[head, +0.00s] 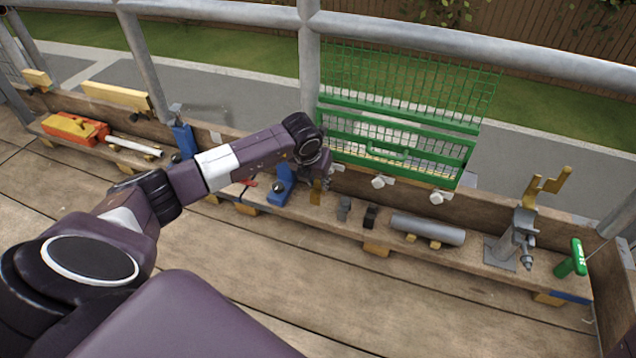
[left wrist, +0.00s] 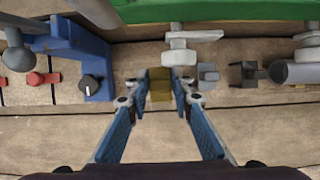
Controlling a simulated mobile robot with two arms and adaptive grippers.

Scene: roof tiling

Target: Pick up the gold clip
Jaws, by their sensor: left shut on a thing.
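The gold clip (head: 316,198) is a small yellow-brown block near the middle of the long shelf board in the head view. In the left wrist view the gold clip (left wrist: 160,88) sits between my fingertips, with a finger against each side. My left gripper (head: 322,184) reaches down to it from above and is shut on it; it also shows in the left wrist view (left wrist: 160,98). The clip's lower end is at or close to the board; I cannot tell whether it touches. My right gripper is not in view.
Right of the clip are a grey clip (head: 345,208), a black clip (head: 370,216) and a grey cylinder (head: 428,229). A blue clamp (head: 281,186) stands close on the left. A green mesh rack (head: 400,125) rises behind. The plank floor (head: 330,290) in front is clear.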

